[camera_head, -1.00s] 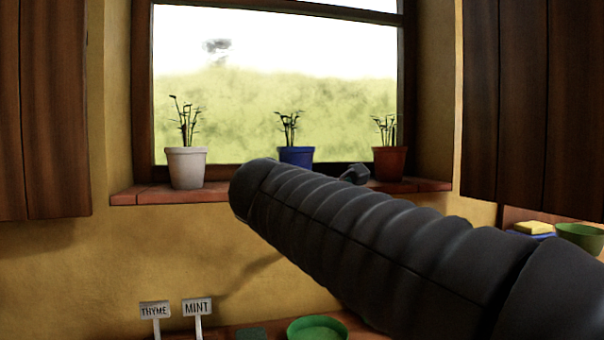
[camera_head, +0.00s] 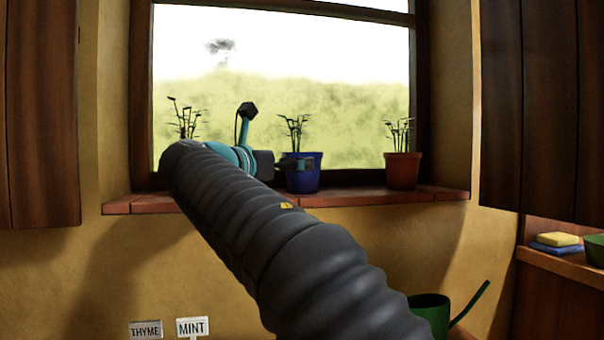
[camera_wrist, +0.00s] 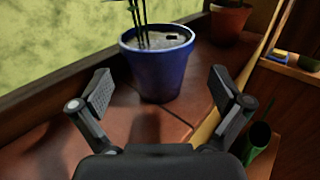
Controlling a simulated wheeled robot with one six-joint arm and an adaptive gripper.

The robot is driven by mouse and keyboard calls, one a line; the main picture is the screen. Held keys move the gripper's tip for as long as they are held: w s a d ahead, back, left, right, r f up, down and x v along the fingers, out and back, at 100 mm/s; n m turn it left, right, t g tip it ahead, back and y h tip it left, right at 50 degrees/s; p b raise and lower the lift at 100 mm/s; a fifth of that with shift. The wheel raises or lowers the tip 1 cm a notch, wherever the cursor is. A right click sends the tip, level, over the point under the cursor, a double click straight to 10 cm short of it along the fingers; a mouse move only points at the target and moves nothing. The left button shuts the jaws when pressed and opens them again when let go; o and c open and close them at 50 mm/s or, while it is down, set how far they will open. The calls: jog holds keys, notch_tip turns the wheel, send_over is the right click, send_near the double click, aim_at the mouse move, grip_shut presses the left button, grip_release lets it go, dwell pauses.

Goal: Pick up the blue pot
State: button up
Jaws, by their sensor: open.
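The blue pot (camera_head: 303,176) holds a thin dark plant and stands upright on the brick window sill (camera_head: 345,197), left of the terracotta pot. In the wrist view the blue pot (camera_wrist: 158,72) is straight ahead of my gripper (camera_wrist: 162,92), beyond and roughly between its two spread fingers. The fingers are open with nothing between them but sill. In the head view my gripper (camera_head: 296,164) reaches in from the left, its tip overlapping the pot's left side. I cannot tell from that view whether it touches.
A terracotta pot (camera_head: 403,171) stands right of the blue pot, with a gap between. A third plant (camera_head: 186,121) shows behind my arm, its pot hidden. The window glass is close behind. A green watering can (camera_head: 430,312) and yellow sponge (camera_head: 553,239) are lower right.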

jog(key=shift+x, duration=3.15)
jog(key=shift+a, duration=0.2)
jog(key=c, duration=1.5)
